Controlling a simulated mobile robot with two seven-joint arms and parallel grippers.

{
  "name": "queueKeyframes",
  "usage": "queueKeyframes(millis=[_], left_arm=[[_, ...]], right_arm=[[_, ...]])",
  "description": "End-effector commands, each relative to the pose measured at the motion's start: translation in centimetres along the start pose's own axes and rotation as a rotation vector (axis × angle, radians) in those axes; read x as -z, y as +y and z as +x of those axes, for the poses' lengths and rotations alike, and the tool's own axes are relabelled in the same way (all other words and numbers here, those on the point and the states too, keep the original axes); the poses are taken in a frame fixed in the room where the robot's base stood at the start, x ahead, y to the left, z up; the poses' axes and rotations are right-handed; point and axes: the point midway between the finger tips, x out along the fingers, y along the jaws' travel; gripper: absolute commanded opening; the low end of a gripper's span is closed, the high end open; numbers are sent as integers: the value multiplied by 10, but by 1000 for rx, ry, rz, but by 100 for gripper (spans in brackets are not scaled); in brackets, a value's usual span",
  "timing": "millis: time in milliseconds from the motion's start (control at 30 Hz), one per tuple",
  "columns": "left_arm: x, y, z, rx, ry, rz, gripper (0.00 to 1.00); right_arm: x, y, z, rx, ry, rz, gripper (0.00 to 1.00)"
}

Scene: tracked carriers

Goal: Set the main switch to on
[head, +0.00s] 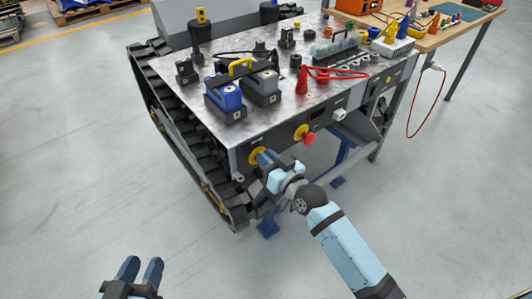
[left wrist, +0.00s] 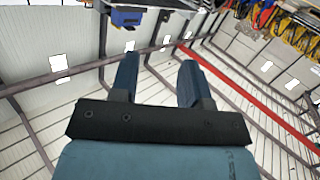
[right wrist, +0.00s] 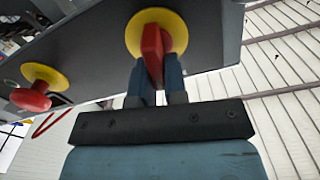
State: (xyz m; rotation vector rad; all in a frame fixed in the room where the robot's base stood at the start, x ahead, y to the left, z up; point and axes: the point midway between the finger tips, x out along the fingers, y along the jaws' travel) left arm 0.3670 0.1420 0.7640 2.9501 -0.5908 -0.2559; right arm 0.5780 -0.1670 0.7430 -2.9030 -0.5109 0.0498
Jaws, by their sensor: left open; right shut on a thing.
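The main switch, a red handle (right wrist: 152,45) on a round yellow plate (right wrist: 172,22), sits on the grey front panel of the tracked carrier. In the head view its yellow plate (head: 255,156) shows at the panel's left part, with the handle hidden behind my right gripper (head: 266,158). In the right wrist view my right gripper (right wrist: 157,82) is shut on the red handle, one finger on each side. The handle stands roughly upright in that picture. My left gripper (head: 140,270) is open and empty at the bottom left of the head view, away from the carrier.
A red mushroom button (head: 309,138) on a yellow plate is right of the switch; it also shows in the right wrist view (right wrist: 32,98). A wooden table (head: 437,38) stands behind right.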

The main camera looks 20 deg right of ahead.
Motion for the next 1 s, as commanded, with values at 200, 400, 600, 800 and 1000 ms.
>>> queueKeyframes(millis=[200, 400, 600, 800, 1000], left_arm=[[-36, -19, -16, 69, -218, 22, 43], [-52, -27, -26, 98, -315, 35, 43], [-51, -28, -27, 105, -331, 43, 43], [-52, -29, -28, 109, -341, 48, 43], [-53, -30, -28, 111, -348, 50, 43]], right_arm=[[4, 3, 0, -1, -3, 195, 0], [2, 6, 0, -1, -2, 387, 0], [0, 10, 0, -1, -1, 578, 0], [-3, 12, 0, -1, 0, 767, 0], [-7, 14, 0, -1, -1, 957, 0]])
